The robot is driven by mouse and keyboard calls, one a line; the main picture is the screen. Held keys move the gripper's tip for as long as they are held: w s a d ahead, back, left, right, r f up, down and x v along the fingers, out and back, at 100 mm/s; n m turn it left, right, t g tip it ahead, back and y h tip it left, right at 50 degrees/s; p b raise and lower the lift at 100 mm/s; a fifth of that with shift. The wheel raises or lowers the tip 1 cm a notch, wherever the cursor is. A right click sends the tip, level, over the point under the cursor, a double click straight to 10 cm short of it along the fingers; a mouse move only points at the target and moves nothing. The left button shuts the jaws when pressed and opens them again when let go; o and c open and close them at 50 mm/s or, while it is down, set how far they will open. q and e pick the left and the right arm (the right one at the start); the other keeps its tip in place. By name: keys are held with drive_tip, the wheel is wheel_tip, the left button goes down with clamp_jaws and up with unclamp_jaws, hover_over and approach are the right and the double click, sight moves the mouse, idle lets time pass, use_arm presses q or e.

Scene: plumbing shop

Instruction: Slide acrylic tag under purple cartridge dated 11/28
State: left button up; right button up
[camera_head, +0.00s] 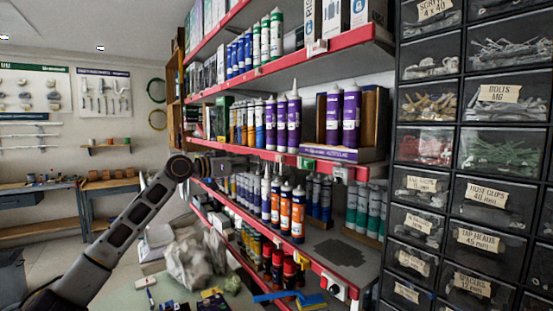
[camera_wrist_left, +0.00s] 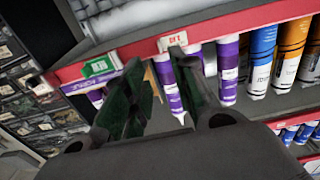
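Purple-and-white cartridges (camera_head: 294,122) stand on the middle red-edged shelf, with more in a cardboard display box (camera_head: 350,117) to their right. They also show, upside down, in the left wrist view (camera_wrist_left: 228,72). No date is legible on them. The shelf edge carries a small white tag with red print (camera_wrist_left: 173,42) and a green tag (camera_wrist_left: 98,66); the green one also shows in the head view (camera_head: 306,162). I cannot tell which piece is the acrylic tag. My right gripper is out of view.
The lower shelf holds orange cartridges (camera_head: 298,212) and teal ones. Labelled drawers (camera_head: 480,195) rise at the right. Below the shelves is a cluttered surface with a crumpled pale bundle (camera_head: 193,262) and a blue-handled brush (camera_head: 310,301). The floor at the left is open.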

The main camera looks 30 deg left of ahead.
sight(277, 159)
use_arm(q)
drive_tip(key=shift+p+x, duration=2.55)
drive_tip(key=shift+x, duration=2.85)
drive_tip(key=shift+w, duration=0.1)
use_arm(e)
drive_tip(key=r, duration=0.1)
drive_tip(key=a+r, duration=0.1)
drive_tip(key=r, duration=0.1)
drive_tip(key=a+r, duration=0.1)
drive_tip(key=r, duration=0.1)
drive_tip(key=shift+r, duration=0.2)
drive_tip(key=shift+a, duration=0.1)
